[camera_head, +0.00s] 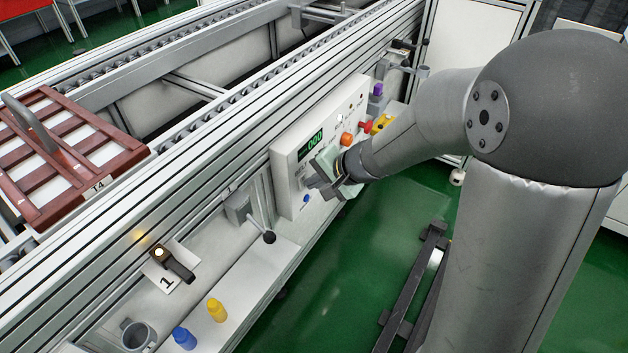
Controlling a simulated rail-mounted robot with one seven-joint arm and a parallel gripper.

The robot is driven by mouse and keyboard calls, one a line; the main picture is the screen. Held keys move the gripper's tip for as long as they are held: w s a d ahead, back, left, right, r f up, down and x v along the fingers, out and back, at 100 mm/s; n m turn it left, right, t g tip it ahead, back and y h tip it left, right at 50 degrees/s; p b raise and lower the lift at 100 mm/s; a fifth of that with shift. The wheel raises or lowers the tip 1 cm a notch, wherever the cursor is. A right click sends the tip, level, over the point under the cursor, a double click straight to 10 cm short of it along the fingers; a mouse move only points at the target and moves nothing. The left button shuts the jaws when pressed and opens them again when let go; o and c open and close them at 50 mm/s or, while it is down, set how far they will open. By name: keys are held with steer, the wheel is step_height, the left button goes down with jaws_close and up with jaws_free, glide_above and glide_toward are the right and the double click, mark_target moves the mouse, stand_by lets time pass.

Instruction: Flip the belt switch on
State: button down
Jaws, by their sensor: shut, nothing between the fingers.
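The white control box (285,168) is mounted on the side of the conveyor frame. It has a green display (311,142) reading 000, an orange button (346,139), a red button (365,126) and a small blue button (306,198) low down. My gripper (316,187) is shut and empty, right at the front face of the box below the display. It covers part of that face, and I cannot tell whether it touches it. No belt switch shows clearly; it may be behind my gripper.
A grey box with a black-knobbed lever (267,236) is left of the control box. A lit black device (178,264) by a card marked 1, a blue bottle (183,338), a yellow bottle (216,310) and a grey mug (137,336) are lower left. A brown slatted tray (120,160) sits on the conveyor.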

steer(key=s+d+r+p, duration=0.2)
steer(key=s+d+r, duration=0.4)
steer(key=d, duration=0.3)
steer(key=shift+d, duration=0.35)
steer(key=shift+r, duration=0.15)
steer(key=p, duration=0.5)
steer(key=shift+w+a, duration=0.15)
steer(key=shift+a, duration=0.1)
